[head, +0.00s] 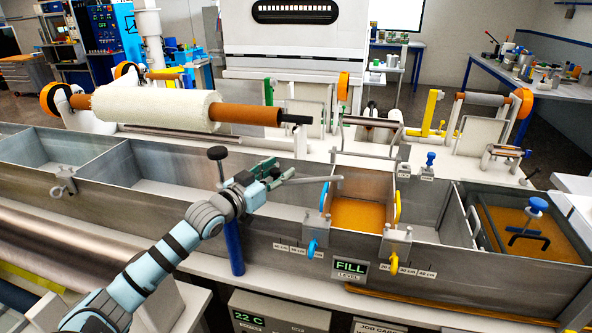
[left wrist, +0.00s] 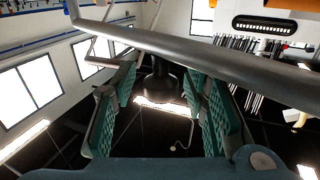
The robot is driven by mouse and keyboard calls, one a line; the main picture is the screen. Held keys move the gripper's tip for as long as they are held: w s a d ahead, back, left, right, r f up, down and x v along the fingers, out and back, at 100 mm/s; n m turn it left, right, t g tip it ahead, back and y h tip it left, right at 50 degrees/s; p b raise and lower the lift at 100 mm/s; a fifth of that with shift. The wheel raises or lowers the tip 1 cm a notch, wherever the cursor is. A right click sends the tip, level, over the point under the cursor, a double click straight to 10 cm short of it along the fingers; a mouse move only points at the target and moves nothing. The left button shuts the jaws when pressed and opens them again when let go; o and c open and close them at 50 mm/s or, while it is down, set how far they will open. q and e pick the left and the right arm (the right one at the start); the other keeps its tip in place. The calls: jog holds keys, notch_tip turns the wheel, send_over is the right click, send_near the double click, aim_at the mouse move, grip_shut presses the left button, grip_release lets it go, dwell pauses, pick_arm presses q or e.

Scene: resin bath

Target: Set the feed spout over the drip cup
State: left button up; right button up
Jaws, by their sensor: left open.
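The feed spout shows as a thin grey pipe (head: 318,180) with a blue post (head: 233,250) below, in front of the bath. Its right end reaches the near left edge of the orange resin compartment. A black knob (head: 217,153) stands up beside my left gripper (head: 268,175), which is open around the spout's pivot area. In the left wrist view the grey pipe (left wrist: 210,48) crosses above the green finger pads, and a dark knob (left wrist: 160,88) shows between them; I cannot tell whether the pads touch it. I cannot pick out the drip cup. My right gripper is out of view.
The long grey bath has thin upright walls (head: 120,160). Orange resin (head: 360,214) fills one compartment; another at the right (head: 500,220) holds a blue-knobbed frame (head: 536,206). Blue and yellow handles rise along the rims. A white fabric roll (head: 150,108) lies behind.

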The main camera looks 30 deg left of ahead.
pick_arm(q)
jog(key=shift+w, duration=0.4)
jog(key=shift+s+d+r, duration=0.1)
jog(key=shift+s+r, duration=0.4)
jog(key=shift+s, duration=0.55)
jog(key=c, duration=0.3)
jog(key=shift+w+a+f, duration=0.1)
jog(key=shift+w+a, duration=0.1)
jog(key=shift+a, duration=0.05)
grip_shut()
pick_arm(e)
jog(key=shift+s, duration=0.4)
pick_arm(q)
jog(key=shift+y, duration=0.3)
